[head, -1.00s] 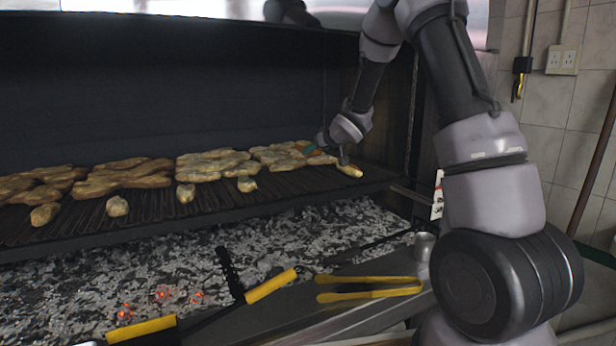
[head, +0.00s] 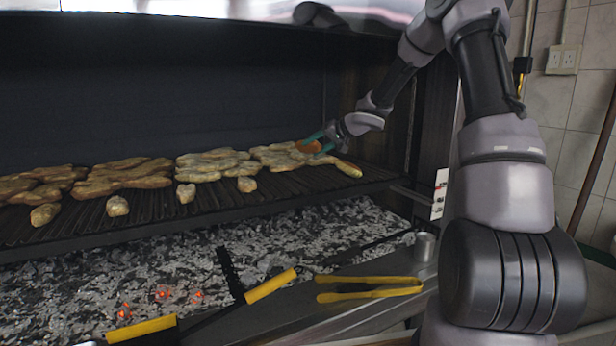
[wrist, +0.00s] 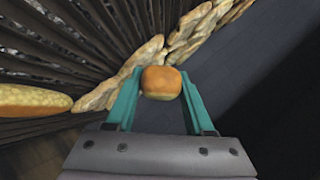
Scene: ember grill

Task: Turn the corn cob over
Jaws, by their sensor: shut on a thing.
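My gripper (head: 316,143) is shut on a corn cob (head: 308,147), held at the back right of the grill. In the wrist view the held cob (wrist: 161,82) sits between the teal fingertips (wrist: 160,84). Its visible face is orange-brown, with a yellow strip along the bottom, and it looks short and rounded from here. I cannot tell whether it touches the grill. A second, yellow cob (head: 348,168) lies at the right end of the grate; it also shows at the left of the wrist view (wrist: 30,100), browned along its lower edge.
Pale meat pieces (head: 212,165) cover the rear of the slatted grate (head: 150,207), left of my gripper. The grill's dark wall (head: 200,110) stands behind. Below are ash and embers (head: 165,294). Yellow tongs (head: 368,290) lie on the front ledge beside a metal cup (head: 425,246).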

